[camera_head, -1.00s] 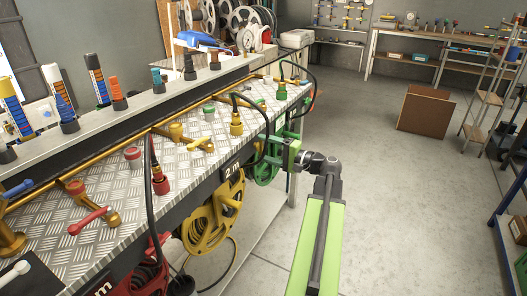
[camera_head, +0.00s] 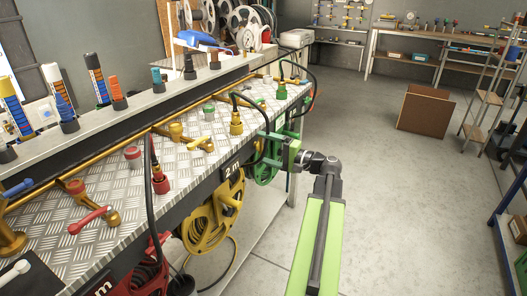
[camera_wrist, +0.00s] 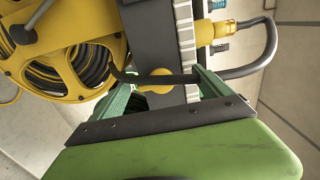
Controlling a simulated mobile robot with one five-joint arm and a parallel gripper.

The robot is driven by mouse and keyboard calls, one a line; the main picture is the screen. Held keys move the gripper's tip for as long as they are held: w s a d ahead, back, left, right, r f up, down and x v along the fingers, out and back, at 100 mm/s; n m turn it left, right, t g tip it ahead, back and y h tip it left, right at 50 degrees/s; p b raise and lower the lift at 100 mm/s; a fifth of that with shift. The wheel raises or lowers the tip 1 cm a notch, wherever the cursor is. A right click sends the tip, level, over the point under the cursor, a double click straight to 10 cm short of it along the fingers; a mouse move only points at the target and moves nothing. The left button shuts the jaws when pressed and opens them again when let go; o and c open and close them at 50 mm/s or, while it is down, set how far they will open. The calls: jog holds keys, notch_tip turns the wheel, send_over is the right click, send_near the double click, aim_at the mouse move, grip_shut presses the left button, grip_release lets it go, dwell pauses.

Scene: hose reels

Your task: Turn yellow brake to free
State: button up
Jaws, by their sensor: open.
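The yellow reel (camera_head: 212,220) hangs under the front edge of the bench, beside the "2 m" label. It also fills the upper left of the wrist view (camera_wrist: 62,62), with dark hose wound inside. A rounded yellow knob (camera_wrist: 157,86) shows between my fingers, with a dark hose crossing in front of it; I cannot tell whether it is the brake or how it is set. My gripper (camera_head: 276,140) is open at the bench's front edge, in front of the green reel (camera_head: 266,166). In the wrist view my green fingers (camera_wrist: 165,82) stand apart, nothing visibly clamped.
A yellow hose fitting (camera_wrist: 212,30) with a looping dark hose is close above my right finger. Valves and fittings crowd the tread-plate bench top (camera_head: 95,240). A red lever (camera_head: 88,220) stands at the left. Open floor (camera_head: 390,200) lies right of the bench.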

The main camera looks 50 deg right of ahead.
jog(key=v, duration=1.7)
jog(key=shift+s, duration=0.25)
jog(key=shift+f, duration=0.1)
